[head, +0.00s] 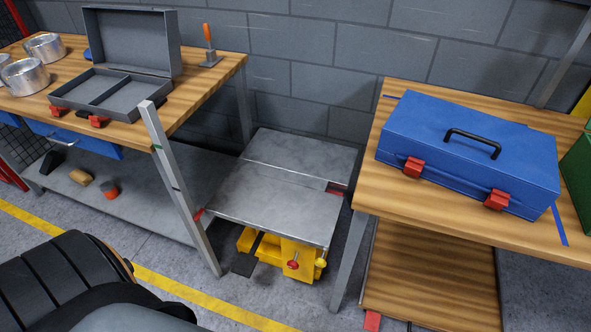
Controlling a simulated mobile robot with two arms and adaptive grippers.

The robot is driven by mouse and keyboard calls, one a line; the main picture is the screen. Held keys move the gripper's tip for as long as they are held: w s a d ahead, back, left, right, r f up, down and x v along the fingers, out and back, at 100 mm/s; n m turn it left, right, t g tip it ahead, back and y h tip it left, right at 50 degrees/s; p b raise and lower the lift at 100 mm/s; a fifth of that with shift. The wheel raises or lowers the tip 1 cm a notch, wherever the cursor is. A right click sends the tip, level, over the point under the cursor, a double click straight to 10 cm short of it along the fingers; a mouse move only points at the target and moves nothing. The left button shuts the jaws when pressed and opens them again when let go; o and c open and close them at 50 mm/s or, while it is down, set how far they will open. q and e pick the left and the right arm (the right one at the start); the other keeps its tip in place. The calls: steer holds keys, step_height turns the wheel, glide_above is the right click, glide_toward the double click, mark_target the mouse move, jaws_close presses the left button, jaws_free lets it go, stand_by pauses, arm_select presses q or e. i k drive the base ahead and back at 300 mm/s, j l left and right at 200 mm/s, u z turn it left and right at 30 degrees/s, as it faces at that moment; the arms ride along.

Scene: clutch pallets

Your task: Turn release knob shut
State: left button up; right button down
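A grey metal platform (275,207) stands low between two wooden benches, with a yellow mechanism (270,249) under its front edge. A small red knob (293,265) sits on the front of the yellow part, and a small yellow knob (321,262) is just to its right. I cannot tell which of these is the release knob, or whether it is open or shut. Neither of my grippers is in view.
A blue toolbox (468,140) sits on the right bench (400,200). An open grey case (115,92), metal mugs (45,47) and a trowel (209,45) are on the left bench. A slanted metal post (180,185) stands left of the platform. Floor shows in front.

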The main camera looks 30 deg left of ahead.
mark_target(293, 265)
steer(key=k+j+u, duration=0.1)
steer(key=u, duration=0.85)
steer(key=k+l+z, duration=0.2)
steer(key=z, duration=0.25)
steer(key=k, duration=0.05)
